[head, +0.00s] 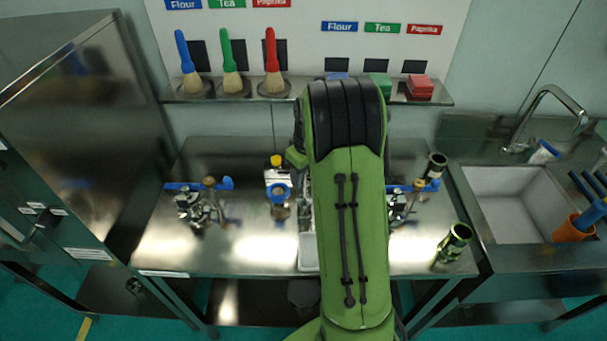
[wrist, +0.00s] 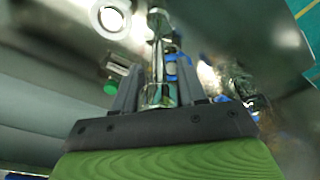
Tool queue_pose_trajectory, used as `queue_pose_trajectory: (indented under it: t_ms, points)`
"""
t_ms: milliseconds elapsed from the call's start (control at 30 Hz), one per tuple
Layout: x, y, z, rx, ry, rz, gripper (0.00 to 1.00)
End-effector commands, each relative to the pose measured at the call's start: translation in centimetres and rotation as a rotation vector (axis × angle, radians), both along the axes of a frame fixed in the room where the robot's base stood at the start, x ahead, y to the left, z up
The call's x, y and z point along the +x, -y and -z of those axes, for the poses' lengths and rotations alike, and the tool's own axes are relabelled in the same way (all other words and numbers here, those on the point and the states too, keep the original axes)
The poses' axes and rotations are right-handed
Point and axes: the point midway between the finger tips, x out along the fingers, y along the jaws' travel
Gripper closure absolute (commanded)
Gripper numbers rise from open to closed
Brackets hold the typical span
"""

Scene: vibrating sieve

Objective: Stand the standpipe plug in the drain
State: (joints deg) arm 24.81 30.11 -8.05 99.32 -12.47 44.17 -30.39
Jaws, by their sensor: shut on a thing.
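My gripper shows in the wrist view (wrist: 158,66), its two dark fingers on either side of a shiny metal piece (wrist: 158,94). The piece is cylindrical near the palm, and a thin bright shaft seems to run on from it beyond the fingertips. I cannot tell for certain whether it is the standpipe plug. In the head view my green arm hides the gripper and what it holds. The steel sink basin (head: 510,215) is at the right, right of my arm. I cannot make out a drain opening in it.
A steel table (head: 250,250) holds valve fittings with blue handles (head: 200,186) and a shiny open cylinder (head: 453,243) near its right end. A curved faucet (head: 545,95) rises behind the sink. Brushes (head: 230,65) stand on the wall shelf. A steel cabinet (head: 80,110) is at left.

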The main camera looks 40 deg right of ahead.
Motion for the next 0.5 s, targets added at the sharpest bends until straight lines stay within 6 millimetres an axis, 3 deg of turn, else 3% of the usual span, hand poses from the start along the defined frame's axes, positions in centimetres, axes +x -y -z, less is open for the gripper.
queue_pose_trajectory:
  t_ms: [300, 333, 467, 500]
  points:
    - [0.05, 0.02, 0.32, -0.001, 0.002, 0.000, 1.00]
    - [0.01, 0.01, 0.28, 0.000, 0.000, 0.000, 0.54]
    - [0.00, 0.01, 0.23, 0.000, 0.000, 0.000, 0.34]
    - [0.00, 0.01, 0.23, 0.000, 0.000, 0.000, 0.33]
